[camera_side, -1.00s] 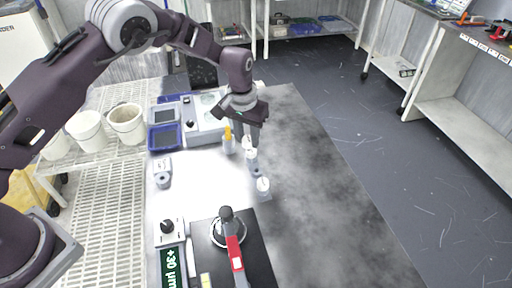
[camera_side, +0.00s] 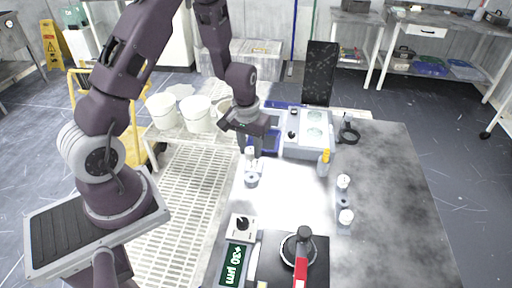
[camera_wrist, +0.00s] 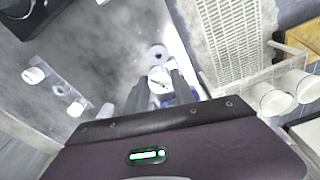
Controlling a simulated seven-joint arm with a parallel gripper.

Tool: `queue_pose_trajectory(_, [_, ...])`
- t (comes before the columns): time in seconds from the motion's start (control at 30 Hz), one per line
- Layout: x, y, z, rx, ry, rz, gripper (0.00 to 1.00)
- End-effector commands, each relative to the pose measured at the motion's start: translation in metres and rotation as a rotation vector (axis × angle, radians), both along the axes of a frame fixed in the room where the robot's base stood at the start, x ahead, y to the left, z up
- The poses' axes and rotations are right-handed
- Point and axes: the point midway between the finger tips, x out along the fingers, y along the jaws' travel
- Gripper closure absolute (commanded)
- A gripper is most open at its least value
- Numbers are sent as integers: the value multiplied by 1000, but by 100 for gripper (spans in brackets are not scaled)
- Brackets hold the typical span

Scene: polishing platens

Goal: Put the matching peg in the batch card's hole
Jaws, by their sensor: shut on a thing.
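My gripper (camera_side: 251,147) is shut on a peg with a pale round top (camera_wrist: 160,76). In the wrist view the peg sits between the two dark fingertips. The batch card (camera_side: 253,170) is a small pale plate at the left of the table. Its round holed socket (camera_wrist: 158,52) shows just beyond the held peg in the wrist view. The peg is close over the card; whether they touch, I cannot tell. The peg rack (camera_side: 344,198) stands to the right with two white-topped pegs (camera_side: 343,181) and an empty hole (camera_wrist: 60,88) between them.
A grey machine (camera_side: 309,138) is behind. White buckets (camera_side: 198,115) stand at left.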

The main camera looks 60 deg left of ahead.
Motion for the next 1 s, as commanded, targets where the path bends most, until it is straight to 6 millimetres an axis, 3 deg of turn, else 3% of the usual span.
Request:
queue_pose_trajectory(0.53, [0,0,-52,-1,3,-1,100])
queue_pose_trajectory(1.0, [0,-1,-58,0,1,-1,100])
